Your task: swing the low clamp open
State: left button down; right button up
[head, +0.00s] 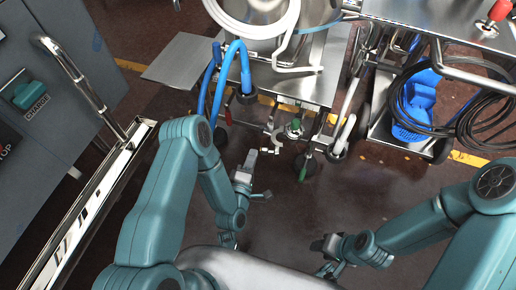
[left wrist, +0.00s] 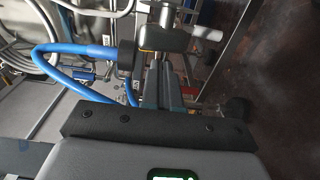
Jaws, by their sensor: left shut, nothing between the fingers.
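The low clamp looks to be the small metal fitting (head: 272,140) at the lower front of the steel machine in the head view. A metal fitting with a crossbar also shows just beyond my fingers in the left wrist view (left wrist: 164,38); I take it to be the same clamp. Whether it is fastened cannot be told. My left gripper (head: 251,158) is shut and empty, just below and left of the clamp in the head view. Contact cannot be made out. My right gripper (head: 322,246) hangs low, well away from the clamp; its fingers are unclear.
A blue hose (head: 236,72) comes down left of the clamp. A green-handled valve (head: 304,166) stands to its right. A steel table (head: 185,62) juts out at left. A cart with a blue bin (head: 415,105) and black hoses is at right. Open floor lies below the machine.

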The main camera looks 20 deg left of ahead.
aim_at(260, 133)
pick_arm(q)
jog(key=w+b, duration=0.3)
jog(key=w, duration=0.4)
jog(key=shift+a, duration=0.1)
pick_arm(e)
jog(key=f, duration=0.4)
jog(key=shift+w+d+f, duration=0.2)
jog(key=shift+w+d, duration=0.05)
jog(key=shift+w, duration=0.05)
